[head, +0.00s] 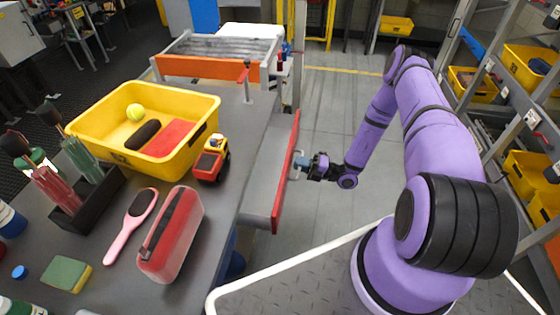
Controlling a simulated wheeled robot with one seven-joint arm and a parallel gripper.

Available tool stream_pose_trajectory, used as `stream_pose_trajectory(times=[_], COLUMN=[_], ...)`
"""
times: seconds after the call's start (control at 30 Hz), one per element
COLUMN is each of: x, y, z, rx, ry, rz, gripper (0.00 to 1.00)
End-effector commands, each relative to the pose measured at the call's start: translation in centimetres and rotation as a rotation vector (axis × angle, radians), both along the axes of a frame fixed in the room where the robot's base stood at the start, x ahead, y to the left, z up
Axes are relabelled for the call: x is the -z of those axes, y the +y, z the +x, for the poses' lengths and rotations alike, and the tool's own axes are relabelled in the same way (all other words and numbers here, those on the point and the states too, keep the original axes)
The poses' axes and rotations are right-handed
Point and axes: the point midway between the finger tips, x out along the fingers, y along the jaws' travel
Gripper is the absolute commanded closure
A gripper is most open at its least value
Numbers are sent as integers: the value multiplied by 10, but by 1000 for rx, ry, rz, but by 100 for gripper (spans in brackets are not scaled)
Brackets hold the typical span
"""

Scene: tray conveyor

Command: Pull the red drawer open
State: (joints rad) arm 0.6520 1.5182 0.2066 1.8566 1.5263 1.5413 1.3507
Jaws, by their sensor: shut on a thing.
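The red drawer (287,170) is under the right side of the grey table. It stands out from the table edge, with part of its grey inside showing behind the red front. A pale handle (297,172) sticks out from the front. My gripper (301,165) is at the handle, on the right of the drawer front, and is shut on it. The fingertips are small in this view. My purple arm reaches in from the right.
The table holds a yellow bin (190,133), a toy truck (211,160), a red case (172,235) and a pink brush (131,226). Shelves with yellow bins (476,87) stand at the right. The floor right of the drawer is clear up to my arm.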

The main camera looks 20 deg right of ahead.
Motion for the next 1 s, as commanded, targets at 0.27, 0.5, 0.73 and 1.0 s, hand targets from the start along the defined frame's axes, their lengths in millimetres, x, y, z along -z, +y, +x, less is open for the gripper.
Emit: stream_pose_trajectory(times=[0.27,0.5,0.73,1.0], x=[1,1,1,1], y=[-57,-80,-84,-84], z=[-39,-54,-57,-57], rx=[3,0,-1,-1], ry=[3,2,3,3], rz=[-2,-2,-2,-2], gripper=[100,100,100,76])
